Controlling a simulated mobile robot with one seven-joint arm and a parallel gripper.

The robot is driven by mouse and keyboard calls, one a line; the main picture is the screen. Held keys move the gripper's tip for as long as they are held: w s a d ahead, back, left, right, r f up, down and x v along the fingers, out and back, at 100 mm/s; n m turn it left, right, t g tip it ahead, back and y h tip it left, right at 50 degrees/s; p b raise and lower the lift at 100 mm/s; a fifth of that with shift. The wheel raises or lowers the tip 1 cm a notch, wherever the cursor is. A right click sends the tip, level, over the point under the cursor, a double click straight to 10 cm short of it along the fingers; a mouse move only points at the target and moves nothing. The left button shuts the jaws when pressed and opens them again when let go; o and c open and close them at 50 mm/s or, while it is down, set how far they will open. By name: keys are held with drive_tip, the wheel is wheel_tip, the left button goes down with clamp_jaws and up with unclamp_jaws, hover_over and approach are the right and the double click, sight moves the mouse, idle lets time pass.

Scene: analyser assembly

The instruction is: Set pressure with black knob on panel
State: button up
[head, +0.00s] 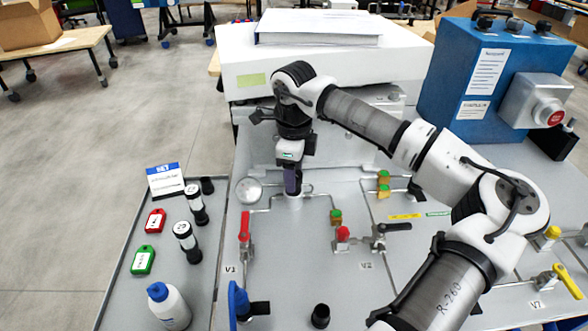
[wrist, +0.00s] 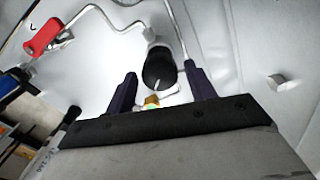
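The black knob (wrist: 160,66) has a white line on its face and stands on a fitting joined to metal tubing, in the wrist view. My gripper (wrist: 161,70) is open, with one dark finger on each side of the knob and a visible gap on both sides. In the head view my gripper (head: 292,181) points down over the panel (head: 290,260), above a pale round fitting (head: 294,201). The knob is hidden there by the gripper. A round gauge (head: 248,190) lies just left of the gripper; its reading is too small to tell.
A red-handled valve (head: 245,226) is at V1, left of the gripper; it also shows in the wrist view (wrist: 42,37). Red and black valve handles (head: 397,227) stand near V2. A white box (head: 325,65) and a blue cabinet (head: 475,75) stand behind. A bottle (head: 168,306) is front left.

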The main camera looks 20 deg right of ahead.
drive_tip(key=c, duration=0.8)
drive_tip(key=shift+f+m+b, duration=0.2)
drive_tip(key=shift+m+b, duration=0.3)
drive_tip(key=shift+b, duration=0.2)
drive_tip(key=shift+r+m+b, duration=0.2)
drive_tip(key=shift+m+b, duration=0.45)
drive_tip(key=shift+m, duration=0.35)
drive_tip(key=o, duration=1)
wheel_tip(320, 180, up, 14)
drive_tip(key=shift+f+b, duration=0.1)
drive_tip(key=shift+b, duration=0.35)
